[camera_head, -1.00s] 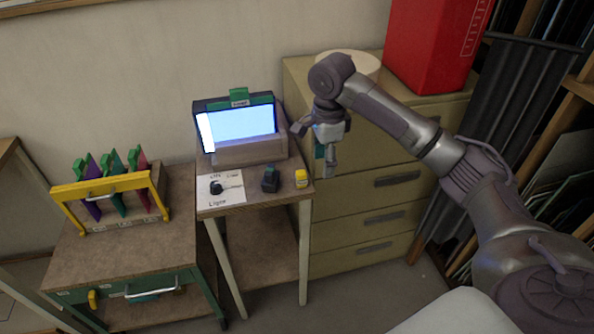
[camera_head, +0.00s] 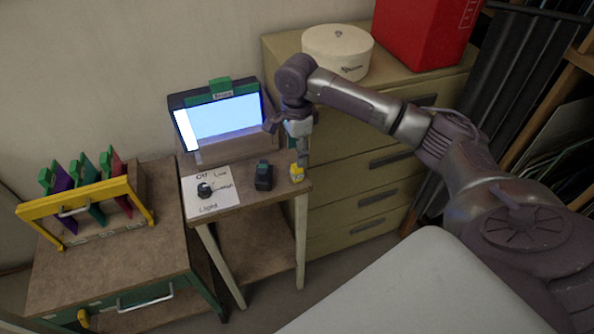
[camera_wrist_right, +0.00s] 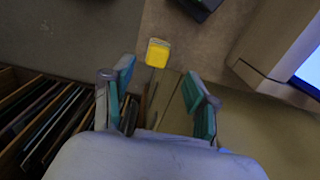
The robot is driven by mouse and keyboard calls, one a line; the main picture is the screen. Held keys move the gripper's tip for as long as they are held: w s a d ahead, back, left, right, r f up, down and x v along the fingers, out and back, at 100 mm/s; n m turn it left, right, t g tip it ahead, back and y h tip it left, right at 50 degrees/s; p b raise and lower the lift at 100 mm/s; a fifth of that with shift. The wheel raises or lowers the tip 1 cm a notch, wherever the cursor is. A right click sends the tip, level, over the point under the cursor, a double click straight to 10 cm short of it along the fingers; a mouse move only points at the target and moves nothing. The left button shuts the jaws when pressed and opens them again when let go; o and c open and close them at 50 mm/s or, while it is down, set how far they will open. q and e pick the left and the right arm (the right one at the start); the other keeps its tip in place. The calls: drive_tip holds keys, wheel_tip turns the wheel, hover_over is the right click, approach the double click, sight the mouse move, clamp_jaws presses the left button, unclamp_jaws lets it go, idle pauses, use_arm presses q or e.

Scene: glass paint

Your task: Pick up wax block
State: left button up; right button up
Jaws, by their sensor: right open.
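The wax block appears to be the small yellow block (camera_head: 296,174) at the right front corner of the small table (camera_head: 240,197). It also shows in the right wrist view (camera_wrist_right: 158,54), just beyond the gap between my fingertips. My right gripper (camera_head: 303,156) hangs right above the block in the head view, partly covering it. In the right wrist view my right gripper (camera_wrist_right: 159,80) is open, with teal finger pads apart and nothing between them. My left gripper is not in view.
A dark small object (camera_head: 263,177) stands just left of the block. A lit screen box (camera_head: 225,118) stands behind, and a paper sheet with a black knob (camera_head: 204,190) lies to the left. Beige drawers (camera_head: 365,170) stand close on the right, carrying a round white container (camera_head: 338,52).

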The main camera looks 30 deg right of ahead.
sight(297, 173)
drive_tip(key=shift+w+f, duration=0.1)
drive_tip(key=shift+f, duration=0.6)
drive_tip(key=f, duration=0.2)
drive_tip(key=f+p, duration=0.1)
drive_tip(key=f, duration=0.1)
drive_tip(key=shift+s+a+f, duration=0.1)
drive_tip(key=shift+s, duration=0.25)
drive_tip(key=shift+f, duration=0.3)
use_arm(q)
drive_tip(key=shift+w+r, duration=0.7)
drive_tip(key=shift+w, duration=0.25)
use_arm(e)
drive_tip(key=shift+c, duration=0.3)
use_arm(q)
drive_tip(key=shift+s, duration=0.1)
use_arm(e)
clamp_jaws()
